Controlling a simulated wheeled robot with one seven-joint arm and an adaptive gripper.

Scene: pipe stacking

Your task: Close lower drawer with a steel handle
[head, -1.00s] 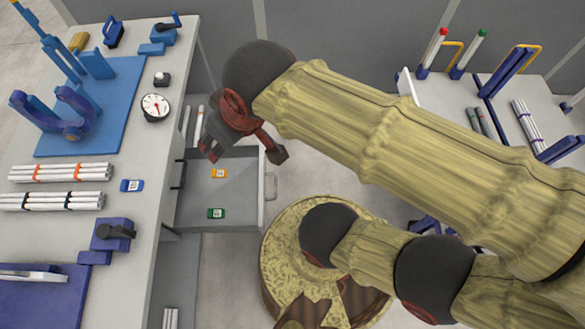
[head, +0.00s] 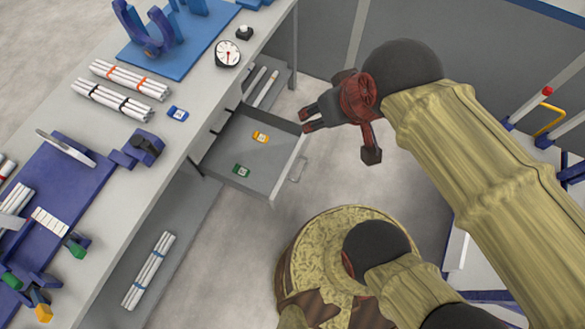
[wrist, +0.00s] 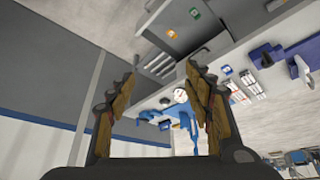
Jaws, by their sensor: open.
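The grey lower drawer (head: 222,158) stands pulled out from under the workbench, with an orange tag (head: 260,137) and a green tag (head: 241,171) inside. Its steel handle (head: 298,171) is on the front panel, facing right. The drawer also shows upside down at the top of the wrist view (wrist: 200,32). My gripper (head: 307,118) is open and empty, near the drawer's far front corner in the head view. It appears above the drawer and apart from the handle. Its two fingers (wrist: 158,82) spread wide in the wrist view with nothing between them.
The workbench (head: 190,112) carries a dial gauge (head: 228,54), pipe bundles (head: 130,78) and blue fixtures. More pipes (head: 149,270) lie on a low shelf. A rack with pipes (head: 530,108) stands at the right. Bare floor (head: 345,165) lies in front of the drawer.

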